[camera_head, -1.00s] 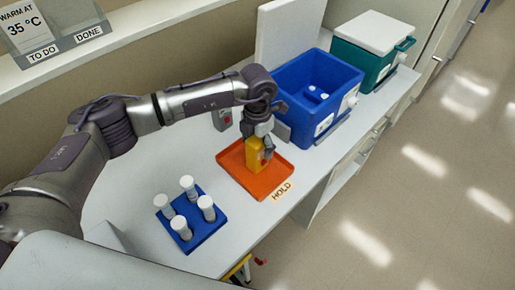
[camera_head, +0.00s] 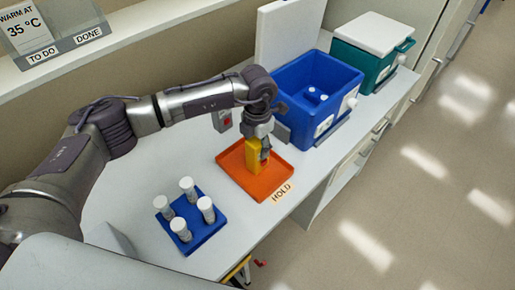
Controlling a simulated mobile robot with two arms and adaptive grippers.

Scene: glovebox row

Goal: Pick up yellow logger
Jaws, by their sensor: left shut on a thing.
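The yellow logger (camera_head: 254,157) stands upright at the orange tray (camera_head: 268,188) marked HOLD. My left gripper (camera_head: 261,146) comes down from above and is shut on the logger's upper part. The gripper hides part of the logger's top and right side. I cannot tell whether the logger's base touches the tray floor. My right gripper is not in the view.
A blue rack (camera_head: 205,228) with several white-capped vials stands in front of the tray. An open blue cooler (camera_head: 318,80) with its white lid behind it and a teal cooler (camera_head: 368,50) stand farther back. The bench's right edge is close to the tray.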

